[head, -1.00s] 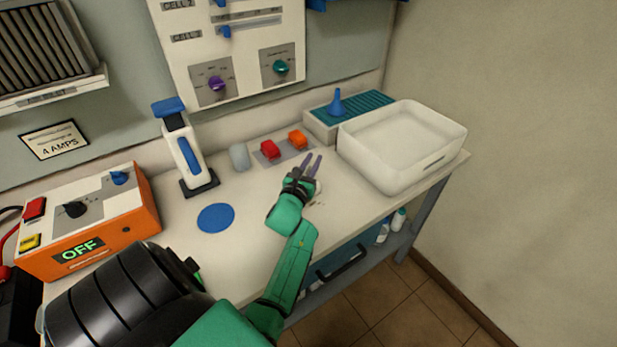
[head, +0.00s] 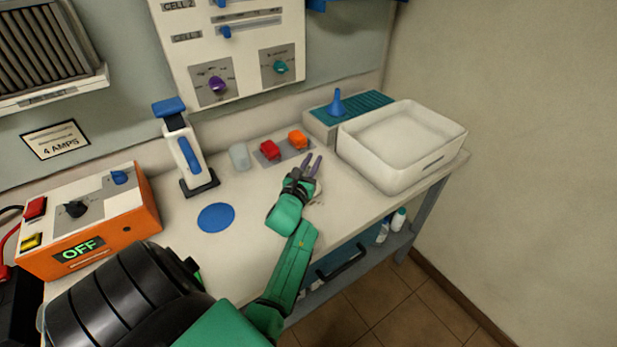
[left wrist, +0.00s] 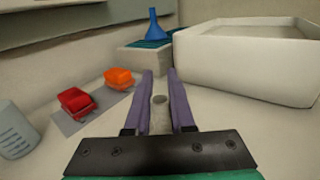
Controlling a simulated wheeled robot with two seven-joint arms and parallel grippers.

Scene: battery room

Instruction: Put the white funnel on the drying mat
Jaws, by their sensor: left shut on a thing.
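My left gripper (head: 312,163) is low over the bench, in front of the red and orange clips. In the left wrist view its purple fingers (left wrist: 160,90) are shut on a pale, narrow piece with a greyish round tip, which I take to be the spout of the white funnel (left wrist: 160,115). In the head view the hand hides most of the funnel; only a pale edge (head: 319,187) shows beside it. The drying mat, a teal ribbed surface (head: 366,104), lies on a grey block at the back. A blue funnel (head: 336,103) stands on it, spout up. My right gripper is not in view.
A white tub (head: 400,165) stands right of the hand, close to the mat. Red (head: 270,149) and orange (head: 297,139) clips, a grey cup (head: 239,156), a white-and-blue upright device (head: 185,150) and a blue disc (head: 216,217) are to the left.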

